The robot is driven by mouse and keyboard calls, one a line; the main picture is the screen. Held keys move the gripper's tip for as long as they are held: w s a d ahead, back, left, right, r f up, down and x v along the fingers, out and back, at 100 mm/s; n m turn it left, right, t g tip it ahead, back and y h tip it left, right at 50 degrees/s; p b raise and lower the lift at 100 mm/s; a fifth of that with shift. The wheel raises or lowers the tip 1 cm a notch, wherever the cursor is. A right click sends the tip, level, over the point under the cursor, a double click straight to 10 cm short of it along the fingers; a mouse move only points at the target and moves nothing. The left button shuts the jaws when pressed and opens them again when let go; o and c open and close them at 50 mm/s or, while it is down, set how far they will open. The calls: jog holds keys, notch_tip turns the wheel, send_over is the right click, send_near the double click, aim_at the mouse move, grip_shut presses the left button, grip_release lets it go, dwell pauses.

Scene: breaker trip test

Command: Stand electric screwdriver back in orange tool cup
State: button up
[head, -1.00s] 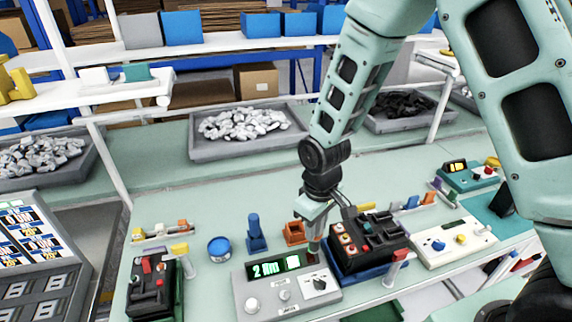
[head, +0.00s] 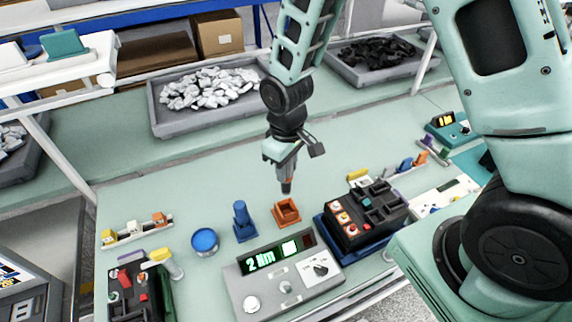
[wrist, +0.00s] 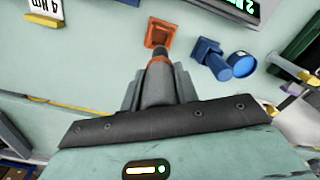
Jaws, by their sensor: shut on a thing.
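The orange tool cup (head: 287,212) stands on the bench behind the grey torque meter, and it also shows in the wrist view (wrist: 158,33). My gripper (head: 286,168) is shut on the electric screwdriver (head: 286,187), whose dark tip points down. In the head view the tip is just above the cup's far rim, seemingly apart from it. In the wrist view the screwdriver (wrist: 160,58) sticks out from between the fingers toward the cup, with an orange band showing. Most of its body is hidden by the fingers.
A blue holder (head: 243,222) and a blue round tin (head: 205,242) stand left of the cup. The torque meter (head: 283,275) is in front. A breaker in a blue fixture (head: 365,220) stands close on the right. The bench behind the cup is clear.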

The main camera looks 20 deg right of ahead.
aim_at(287, 183)
jog(key=shift+f+b, duration=2.15)
jog(key=shift+f, duration=0.75)
jog(key=shift+f+b, duration=1.95)
jog(key=shift+f, duration=0.75)
jog(key=o, duration=1.1)
notch_tip(287, 183, up, 17)
jog(key=shift+r+b, duration=0.2)
jog(key=shift+b, duration=0.8)
